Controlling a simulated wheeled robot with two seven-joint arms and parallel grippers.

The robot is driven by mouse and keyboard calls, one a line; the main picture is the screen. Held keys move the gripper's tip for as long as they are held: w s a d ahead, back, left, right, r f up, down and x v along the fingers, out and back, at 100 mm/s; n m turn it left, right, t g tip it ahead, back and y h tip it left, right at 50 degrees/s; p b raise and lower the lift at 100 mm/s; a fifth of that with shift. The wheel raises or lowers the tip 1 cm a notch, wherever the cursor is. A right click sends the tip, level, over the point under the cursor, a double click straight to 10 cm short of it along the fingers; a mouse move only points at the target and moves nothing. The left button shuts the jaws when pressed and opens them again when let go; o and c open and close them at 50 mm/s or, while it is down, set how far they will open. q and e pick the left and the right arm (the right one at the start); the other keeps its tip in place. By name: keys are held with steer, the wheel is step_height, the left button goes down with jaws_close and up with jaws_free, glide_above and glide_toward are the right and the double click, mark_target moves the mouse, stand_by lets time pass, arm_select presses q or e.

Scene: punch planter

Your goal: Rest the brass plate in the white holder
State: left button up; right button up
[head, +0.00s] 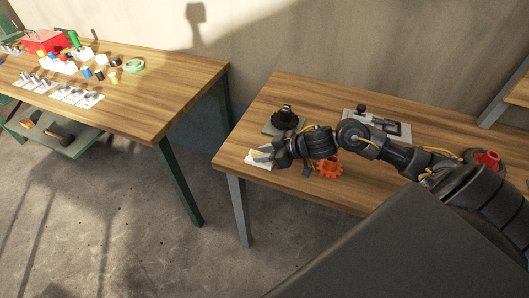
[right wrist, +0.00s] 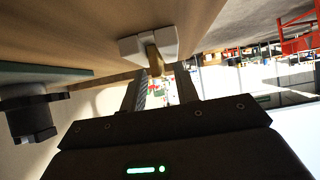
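The white holder (right wrist: 133,47) shows in the right wrist view as a small pale block on the wooden tabletop. The brass plate (right wrist: 155,62) sits at the holder, in what looks like its slot; how deep it sits is hard to tell. My right gripper (right wrist: 161,76) is open, its two fingers apart with the plate just beyond and between their tips. In the head view my right gripper (head: 264,153) is low over the table's left front corner, partly covering the white holder (head: 256,163). My left gripper is not in view.
Behind the gripper stands a dark device on a green-grey base (head: 272,128). An orange gear-like part (head: 330,168) is under my right arm. A grey plate with a black knob (head: 388,126) lies further back. A second table (head: 150,108) with many small parts stands left, across a gap.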

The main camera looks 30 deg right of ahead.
steer(key=shift+r, duration=0.2)
steer(key=v, duration=1.2)
steer(key=shift+r, duration=0.1)
stand_by(0.4)
